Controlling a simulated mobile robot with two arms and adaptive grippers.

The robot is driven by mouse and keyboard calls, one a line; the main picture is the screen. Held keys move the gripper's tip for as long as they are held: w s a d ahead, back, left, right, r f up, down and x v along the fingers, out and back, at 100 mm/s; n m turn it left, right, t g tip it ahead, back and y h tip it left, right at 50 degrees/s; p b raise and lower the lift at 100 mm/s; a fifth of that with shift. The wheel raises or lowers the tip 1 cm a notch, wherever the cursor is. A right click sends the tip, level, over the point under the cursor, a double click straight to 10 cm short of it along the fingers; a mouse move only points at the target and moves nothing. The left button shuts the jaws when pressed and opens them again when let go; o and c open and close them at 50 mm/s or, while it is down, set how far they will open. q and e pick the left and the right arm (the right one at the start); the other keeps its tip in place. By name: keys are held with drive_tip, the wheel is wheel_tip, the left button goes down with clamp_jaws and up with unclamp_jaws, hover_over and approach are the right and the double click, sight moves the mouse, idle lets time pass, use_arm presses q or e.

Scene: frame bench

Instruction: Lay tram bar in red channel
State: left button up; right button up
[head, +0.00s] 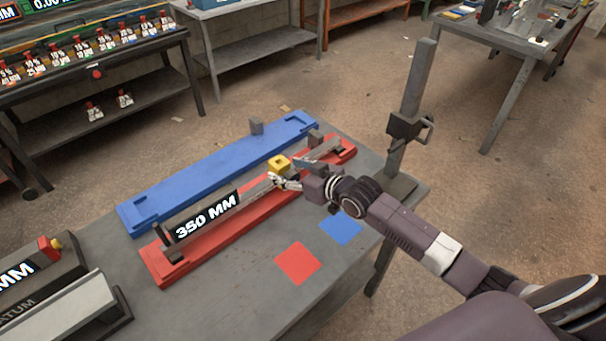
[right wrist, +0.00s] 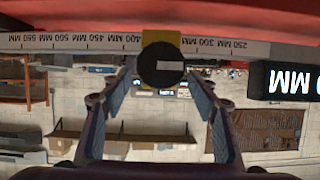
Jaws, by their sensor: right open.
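The tram bar (head: 252,192) is a long grey bar with a black "350 MM" display (head: 206,217) and a yellow block (head: 279,163) on it. It lies lengthwise along the red channel (head: 226,229); I cannot tell whether it is fully seated. In the right wrist view, the upside-down bar scale (right wrist: 85,43) runs along the red channel (right wrist: 80,15). My right gripper (head: 284,182) is open beside the bar near the yellow block. In the right wrist view, its spread fingers (right wrist: 162,78) flank a round black knob (right wrist: 161,65). My left gripper is out of view.
A blue channel (head: 215,167) lies parallel behind the red one. Red (head: 298,263) and blue (head: 341,227) squares mark the bench (head: 250,300) in front. An upright post (head: 415,85) stands at the bench's right end. A device with a display (head: 40,290) sits at the left.

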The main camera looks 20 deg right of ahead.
drive_tip(key=v, duration=0.8)
drive_tip(key=shift+s+r, duration=0.25)
drive_tip(key=shift+d, duration=0.1)
